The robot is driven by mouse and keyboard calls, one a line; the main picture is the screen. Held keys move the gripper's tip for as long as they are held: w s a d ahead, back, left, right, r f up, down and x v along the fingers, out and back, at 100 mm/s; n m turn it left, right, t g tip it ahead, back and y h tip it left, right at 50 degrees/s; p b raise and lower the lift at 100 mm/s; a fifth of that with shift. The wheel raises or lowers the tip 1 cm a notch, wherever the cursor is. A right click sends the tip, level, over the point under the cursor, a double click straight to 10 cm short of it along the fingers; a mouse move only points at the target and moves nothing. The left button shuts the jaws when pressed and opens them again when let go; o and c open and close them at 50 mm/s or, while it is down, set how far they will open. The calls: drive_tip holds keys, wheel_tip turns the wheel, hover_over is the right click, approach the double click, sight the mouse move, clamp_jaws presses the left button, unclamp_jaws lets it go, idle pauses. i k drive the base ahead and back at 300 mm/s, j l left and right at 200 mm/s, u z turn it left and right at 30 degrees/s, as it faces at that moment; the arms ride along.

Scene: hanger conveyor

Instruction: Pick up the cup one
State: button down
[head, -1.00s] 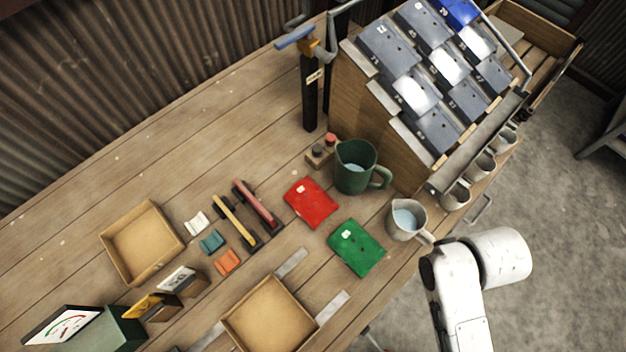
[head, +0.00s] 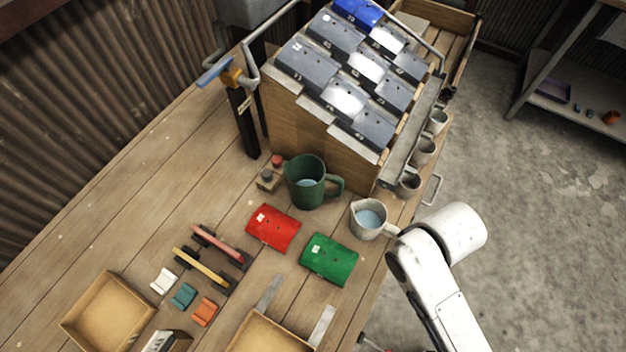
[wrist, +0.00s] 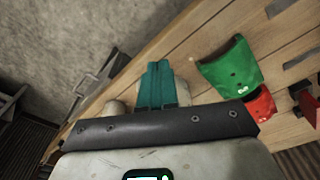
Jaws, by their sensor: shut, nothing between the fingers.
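Small grey cups hang in a row along the right side of the slanted rack; the nearest cup (head: 409,184), the middle cup (head: 423,151) and the far cup (head: 437,122) show in the head view. I cannot read a mark on any of them to tell which is cup one. My gripper (wrist: 158,66) has teal fingers, shut together and empty, in the wrist view. A pale vessel lies partly hidden behind them. In the head view my white arm reaches in at the lower right, and the fingers are not visible there.
A pale jug (head: 368,220) holding water stands at the table edge beside my arm. The rack (head: 320,135) with dark numbered plates stands behind. Open floor is to the right.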

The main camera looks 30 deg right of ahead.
sight(437, 119)
drive_tip(key=l+z, duration=0.2)
drive_tip(key=z, duration=0.2)
drive_tip(key=l+z, duration=0.25)
drive_tip(key=z, duration=0.15)
